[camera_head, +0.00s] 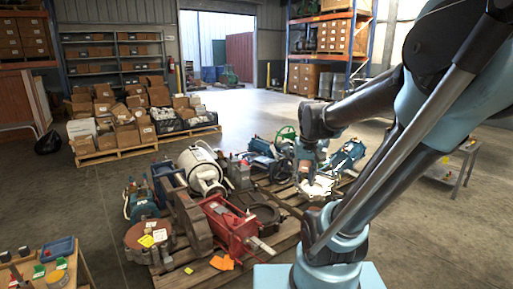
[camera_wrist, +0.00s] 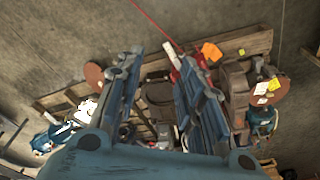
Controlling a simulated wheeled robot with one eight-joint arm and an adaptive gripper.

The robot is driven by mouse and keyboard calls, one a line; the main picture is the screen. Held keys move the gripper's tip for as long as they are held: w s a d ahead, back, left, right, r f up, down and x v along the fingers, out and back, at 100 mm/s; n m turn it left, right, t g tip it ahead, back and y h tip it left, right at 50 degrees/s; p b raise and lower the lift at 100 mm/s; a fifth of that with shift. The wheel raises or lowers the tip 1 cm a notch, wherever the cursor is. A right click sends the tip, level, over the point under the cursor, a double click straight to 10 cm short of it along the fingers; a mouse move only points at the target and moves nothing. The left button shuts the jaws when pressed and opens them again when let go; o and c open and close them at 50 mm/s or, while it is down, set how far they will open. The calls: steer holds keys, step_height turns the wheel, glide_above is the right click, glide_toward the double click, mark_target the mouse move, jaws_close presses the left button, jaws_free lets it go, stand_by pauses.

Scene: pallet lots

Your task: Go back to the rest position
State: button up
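My gripper (camera_head: 311,168) hangs at the end of my arm, which arches in from the right. It is over the far right part of a wooden pallet (camera_head: 190,272) loaded with machine parts. In the wrist view my gripper (camera_wrist: 163,56) points down at the pallet (camera_wrist: 252,42). Its two blue fingers stand apart with nothing held between them. Machine parts show below and between the fingers, and the gripper body hides the lower middle of that view. How high the fingertips are above the parts is hard to tell.
Near my arm lie a red machine frame (camera_head: 232,222), a white tank (camera_head: 200,170) and a rusty flange (camera_head: 147,240). A small table (camera_head: 82,272) with a blue bin (camera_head: 57,248) stands front left. A box pallet (camera_head: 118,154) is behind. Open floor lies toward the doorway.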

steer(key=s+d+f, duration=0.2)
steer(key=s+f, duration=0.4)
steer(key=s, duration=0.5)
steer(key=shift+s+f, duration=0.15)
steer(key=shift+f, duration=0.15)
steer(key=shift+w+f, duration=0.2)
steer(key=shift+w, duration=0.25)
